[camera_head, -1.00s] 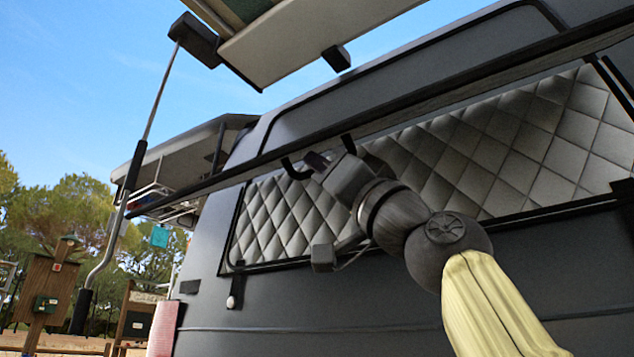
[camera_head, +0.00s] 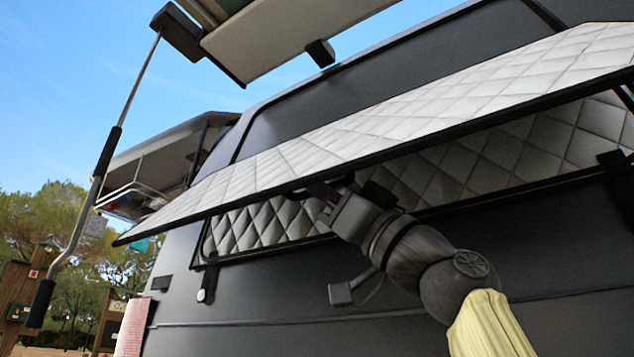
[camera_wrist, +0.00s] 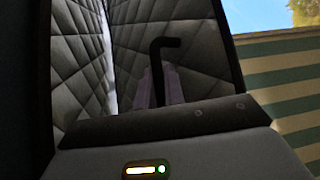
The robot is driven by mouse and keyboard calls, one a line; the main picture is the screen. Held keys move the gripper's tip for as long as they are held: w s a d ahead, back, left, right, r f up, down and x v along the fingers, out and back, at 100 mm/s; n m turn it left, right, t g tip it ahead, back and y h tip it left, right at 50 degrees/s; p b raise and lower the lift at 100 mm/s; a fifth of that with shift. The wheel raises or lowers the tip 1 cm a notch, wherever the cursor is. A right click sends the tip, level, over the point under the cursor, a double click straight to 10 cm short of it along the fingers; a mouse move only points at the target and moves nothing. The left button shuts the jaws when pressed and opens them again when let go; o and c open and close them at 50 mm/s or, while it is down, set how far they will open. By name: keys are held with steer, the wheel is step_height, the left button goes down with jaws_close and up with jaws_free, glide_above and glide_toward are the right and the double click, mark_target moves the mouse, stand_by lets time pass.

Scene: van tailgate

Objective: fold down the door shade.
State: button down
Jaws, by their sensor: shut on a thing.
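The door shade (camera_head: 400,118) is a long quilted silver-grey panel with a black edge. It slants outward from the dark van side in the head view, partly lowered, with its quilted upper face showing. A black bent handle (camera_wrist: 168,43) shows in the wrist view, on the shade's underside. My gripper (camera_head: 322,192) is below the shade's outer edge, shut on this handle. In the wrist view its purplish fingers (camera_wrist: 160,88) stand on both sides of the handle's stem. The exact contact is dim and partly hidden.
A quilted window panel (camera_head: 540,140) lies behind the shade on the van side (camera_head: 400,290). A raised awning-like panel (camera_head: 290,40) is overhead, with a metal strut (camera_head: 105,160) at left. A small dark bracket (camera_head: 342,293) is beside my arm. Open sky is at upper left.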

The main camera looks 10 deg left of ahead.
steer(key=shift+w, duration=0.1)
steer(key=c, duration=1.5)
jaws_free()
steer(key=shift+s, duration=0.2)
steer(key=b+v, duration=0.6)
steer(key=v, duration=0.1)
steer(key=shift+f, duration=0.2)
